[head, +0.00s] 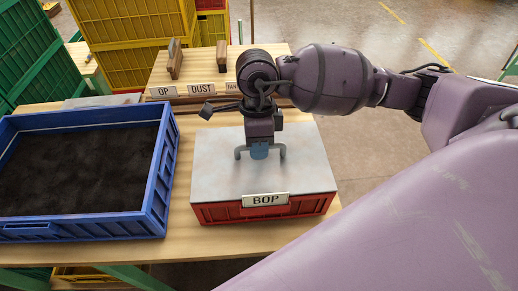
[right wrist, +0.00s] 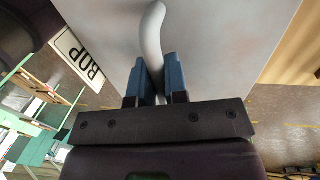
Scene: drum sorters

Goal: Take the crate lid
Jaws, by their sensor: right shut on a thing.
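The crate lid (head: 216,162) is a flat pale grey panel with a grey bar handle (head: 283,152) and a white BOP label (head: 265,199) at its front edge. It sits on a red crate (head: 222,213) on the wooden table. My right gripper (head: 260,152) reaches down from above and is shut on the lid handle. In the right wrist view the blue fingers (right wrist: 159,78) press on both sides of the curved handle (right wrist: 152,35), with the lid surface (right wrist: 215,35) behind. The crate's inside is hidden by the lid. My left gripper is not in view.
A blue crate (head: 160,187) with dark contents stands left of the red crate, close beside it. Behind are a wooden board with labels such as OP and DUST (head: 202,89) and stacked yellow crates (head: 120,45). Open floor (head: 345,150) lies right of the table.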

